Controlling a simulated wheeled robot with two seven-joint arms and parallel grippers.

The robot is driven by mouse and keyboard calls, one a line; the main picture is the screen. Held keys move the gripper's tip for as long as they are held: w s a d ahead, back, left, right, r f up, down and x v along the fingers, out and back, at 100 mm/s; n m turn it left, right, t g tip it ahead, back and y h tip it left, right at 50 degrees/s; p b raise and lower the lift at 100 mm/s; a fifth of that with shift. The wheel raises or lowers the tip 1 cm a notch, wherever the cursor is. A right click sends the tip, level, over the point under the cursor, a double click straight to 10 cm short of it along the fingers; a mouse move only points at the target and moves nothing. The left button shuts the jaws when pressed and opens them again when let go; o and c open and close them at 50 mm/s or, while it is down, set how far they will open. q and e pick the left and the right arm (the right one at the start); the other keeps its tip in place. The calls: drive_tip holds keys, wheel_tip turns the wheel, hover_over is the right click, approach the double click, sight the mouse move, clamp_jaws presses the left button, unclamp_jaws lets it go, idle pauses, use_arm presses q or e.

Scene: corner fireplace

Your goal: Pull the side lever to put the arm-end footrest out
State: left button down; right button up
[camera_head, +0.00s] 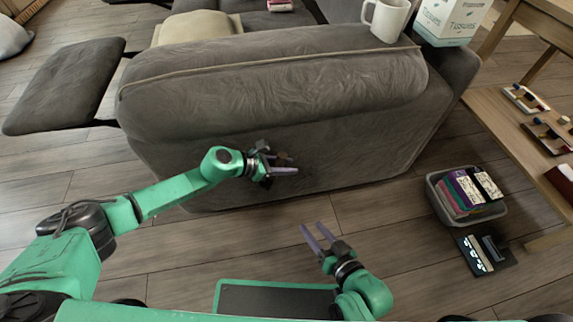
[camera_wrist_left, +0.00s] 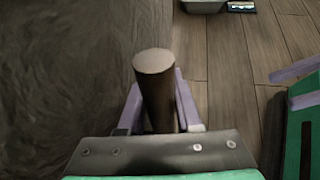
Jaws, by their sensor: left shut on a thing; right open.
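The grey sofa (camera_head: 270,95) stands with its arm side toward me. A brown cylindrical side lever (camera_wrist_left: 157,88) sticks out beside the sofa's grey side in the left wrist view. My left gripper (camera_head: 285,166) is at the sofa's side, shut on the lever; its purple fingers (camera_wrist_left: 158,105) lie on both sides of it. In the head view the lever is small and partly hidden by the gripper. The grey footrest (camera_head: 65,85) stands out from the sofa's left end, tilted, with dark links beneath. My right gripper (camera_head: 312,235) is open and empty above the floor.
A white mug (camera_head: 386,18) and a tissue box (camera_head: 452,18) stand on top of the sofa at the right. A grey bin (camera_head: 444,207) of folders and a dark flat item (camera_head: 484,252) are on the floor. A wooden table (camera_head: 520,135) stands far right.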

use_arm(q)
drive_tip(key=c, duration=0.9)
unclamp_jaws()
drive_tip(key=shift+d, duration=0.1)
drive_tip(key=shift+o, duration=0.2)
drive_tip(key=p+v, duration=0.3)
drive_tip(key=v, duration=1.1)
drive_tip(key=shift+s+a+r, duration=0.15)
drive_tip(key=shift+s+a, duration=0.05)
drive_tip(key=shift+a, duration=0.05)
use_arm(e)
wheel_tip(320, 180, up, 4)
drive_tip(key=shift+d+f+g, duration=0.15)
drive_tip(key=shift+g, duration=0.15)
use_arm(q)
drive_tip(key=shift+r, duration=0.1)
use_arm(e)
drive_tip(key=shift+s+f, duration=0.1)
